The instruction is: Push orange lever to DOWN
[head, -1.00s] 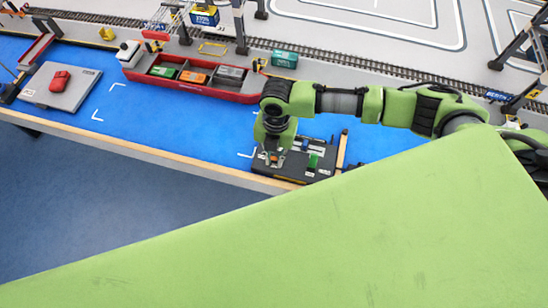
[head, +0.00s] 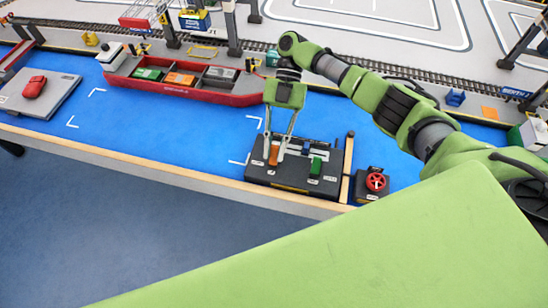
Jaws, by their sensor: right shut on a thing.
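The orange lever (head: 273,156) stands on the left part of a dark control box (head: 293,182) at the front edge of the blue water area. A green lever (head: 316,167) stands on the same box to its right. My right gripper (head: 276,147) points down from above, with its fingers around the upper part of the orange lever, shut on it. The fingers partly hide the lever, and the small labels on the box are too small to read. My left gripper is not in view.
A red handwheel (head: 376,182) on a dark base stands right of the box, beyond a wooden strip (head: 346,172). A red ship (head: 190,84) with containers lies behind to the left. A red car sits on a grey platform (head: 58,100) at far left.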

